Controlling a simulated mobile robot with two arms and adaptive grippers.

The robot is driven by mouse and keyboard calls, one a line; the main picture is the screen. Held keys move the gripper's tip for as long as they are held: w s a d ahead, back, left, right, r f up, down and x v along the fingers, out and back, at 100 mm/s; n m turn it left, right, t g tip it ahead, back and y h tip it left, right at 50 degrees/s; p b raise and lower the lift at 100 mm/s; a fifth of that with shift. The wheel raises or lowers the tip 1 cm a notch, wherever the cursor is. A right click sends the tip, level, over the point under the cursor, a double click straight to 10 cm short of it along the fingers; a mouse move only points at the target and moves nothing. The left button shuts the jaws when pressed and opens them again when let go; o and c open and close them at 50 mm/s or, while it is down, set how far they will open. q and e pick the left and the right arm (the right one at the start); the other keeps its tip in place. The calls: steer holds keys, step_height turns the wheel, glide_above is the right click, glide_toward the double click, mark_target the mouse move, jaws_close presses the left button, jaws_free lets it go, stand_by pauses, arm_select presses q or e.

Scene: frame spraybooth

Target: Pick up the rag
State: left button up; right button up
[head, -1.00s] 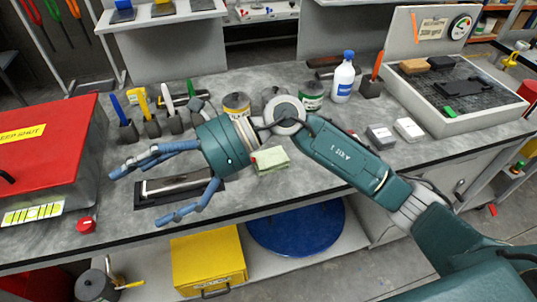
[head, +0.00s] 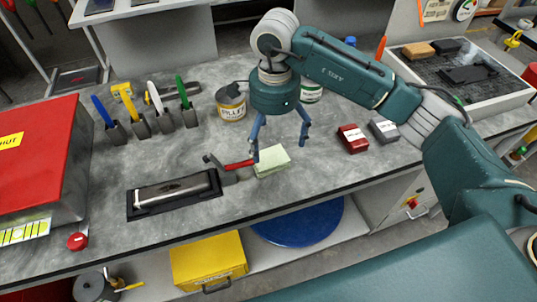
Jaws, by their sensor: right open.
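The rag (head: 272,163) is a pale green folded cloth lying flat on the grey bench top, near its front edge. My right gripper (head: 279,150) points down just above and behind the rag, with its fingers spread. One finger comes down by the rag's left end and the other stands near its right end. Nothing is between the fingers, and I cannot tell whether they touch the cloth. My left gripper is not in view.
A red-handled tool (head: 238,164) lies close to the rag's left end. A metal bar in a black tray (head: 130,207) is further left. The bench's front edge is near.

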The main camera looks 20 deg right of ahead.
mark_target(272, 161)
steer(key=f, duration=0.1)
steer(key=f+p, duration=0.1)
steer(key=f, duration=0.1)
steer(key=shift+s+a+f, duration=0.1)
steer(key=shift+s, duration=0.1)
step_height(272, 161, down, 4)
steer(key=shift+s+a+p, duration=0.1)
steer(key=shift+s+p, duration=0.05)
steer(key=shift+p, duration=0.9)
steer(key=shift+f, duration=0.15)
steer(key=c, duration=1)
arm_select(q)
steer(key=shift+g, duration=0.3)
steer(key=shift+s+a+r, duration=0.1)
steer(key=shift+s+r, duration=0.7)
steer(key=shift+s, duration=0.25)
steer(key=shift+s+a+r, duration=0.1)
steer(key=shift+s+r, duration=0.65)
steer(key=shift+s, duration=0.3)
arm_select(e)
steer(key=shift+c, duration=0.8)
